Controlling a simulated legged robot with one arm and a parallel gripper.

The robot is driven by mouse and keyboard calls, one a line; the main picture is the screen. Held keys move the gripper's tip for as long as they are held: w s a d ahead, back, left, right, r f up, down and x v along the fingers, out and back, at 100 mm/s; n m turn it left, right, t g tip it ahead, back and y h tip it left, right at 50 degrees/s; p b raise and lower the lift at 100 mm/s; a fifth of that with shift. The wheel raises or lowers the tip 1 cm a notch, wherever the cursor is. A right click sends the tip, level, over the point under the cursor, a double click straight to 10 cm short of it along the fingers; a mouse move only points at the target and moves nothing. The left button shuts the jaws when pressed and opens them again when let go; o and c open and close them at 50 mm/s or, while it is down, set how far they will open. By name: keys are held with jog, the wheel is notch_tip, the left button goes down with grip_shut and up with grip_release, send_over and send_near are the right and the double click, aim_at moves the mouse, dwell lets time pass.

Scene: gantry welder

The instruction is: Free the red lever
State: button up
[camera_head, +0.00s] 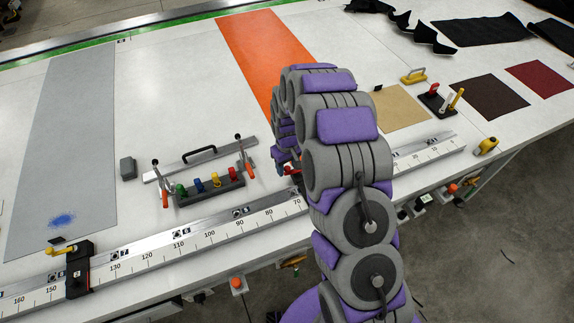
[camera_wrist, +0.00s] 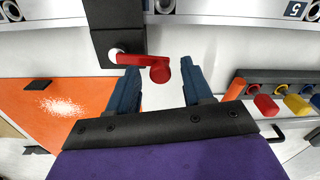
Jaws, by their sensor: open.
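The red lever (camera_wrist: 142,61) shows in the wrist view, with a rounded knob at its right end and a pale pivot at its left. It is mounted on a black block (camera_wrist: 113,42) at the metal rail. My gripper (camera_wrist: 160,70) is open, its two blue fingers pointing toward the rail. The lever's knob lies between the fingertips in the picture, with a gap on the right; I cannot tell whether the left finger touches the lever. In the head view a bit of red (camera_head: 291,168) shows beside my arm, which hides most of the lever and gripper.
A ruler rail (camera_head: 190,237) runs along the table's front edge; a black block (camera_head: 78,270) with a yellow lever (camera_head: 61,250) sits on its left part. A rack of coloured handles (camera_head: 209,189) stands close left of my gripper. An orange sheet (camera_head: 262,52) lies behind.

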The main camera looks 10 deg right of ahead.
aim_at(287, 167)
jog(key=shift+r, duration=0.1)
notch_tip(287, 167, up, 17)
dwell(0.5)
dwell(0.4)
jog(key=s+d+r+m+b, duration=0.1)
jog(key=s+r+b, duration=0.1)
jog(key=s, duration=0.8)
jog(key=s+d+r+m+b, duration=0.1)
jog(key=s+r+b, duration=0.2)
jog(key=s, duration=0.7)
jog(key=s+d+f+m+g+b, duration=0.1)
jog(key=s+f, duration=0.1)
jog(key=s, duration=0.8)
jog(key=s+f+m+b, duration=0.1)
jog(key=s+f+b, duration=0.1)
jog(key=s, duration=0.8)
jog(key=shift+d+f+m+g, duration=0.15)
jog(key=shift+d+m+g, duration=0.2)
jog(key=shift+m+g, duration=0.05)
